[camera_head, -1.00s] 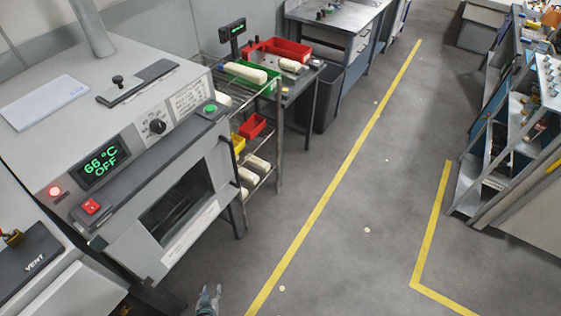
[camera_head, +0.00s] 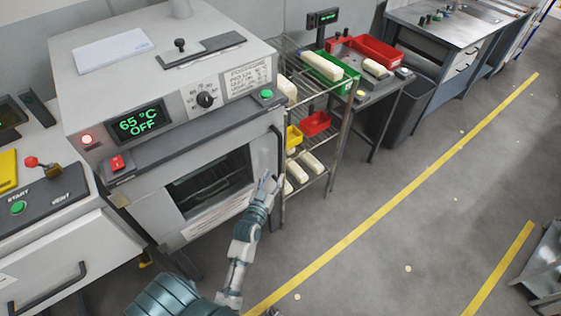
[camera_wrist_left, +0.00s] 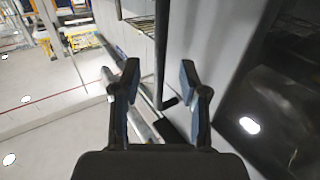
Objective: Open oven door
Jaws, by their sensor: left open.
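The oven (camera_head: 165,100) stands at the left in the head view, its front door (camera_head: 140,222) shut. The door has a dark window (camera_head: 205,185) and a dark upright handle (camera_head: 281,150) at its right edge. My left gripper (camera_head: 270,182) is at the lower right part of the door, near the handle's lower end. In the left wrist view my left gripper (camera_wrist_left: 160,80) is open, with the handle (camera_wrist_left: 160,55) showing between its fingers, farther ahead. I cannot tell whether they touch. The oven display reads 65 °C OFF. My right gripper is not in view.
A wire rack (camera_head: 325,130) with coloured bins and white blocks stands just right of the oven. A second unit (camera_head: 60,240) with a START button stands to its left. The floor (camera_head: 380,235) right of the oven is clear, with yellow lines.

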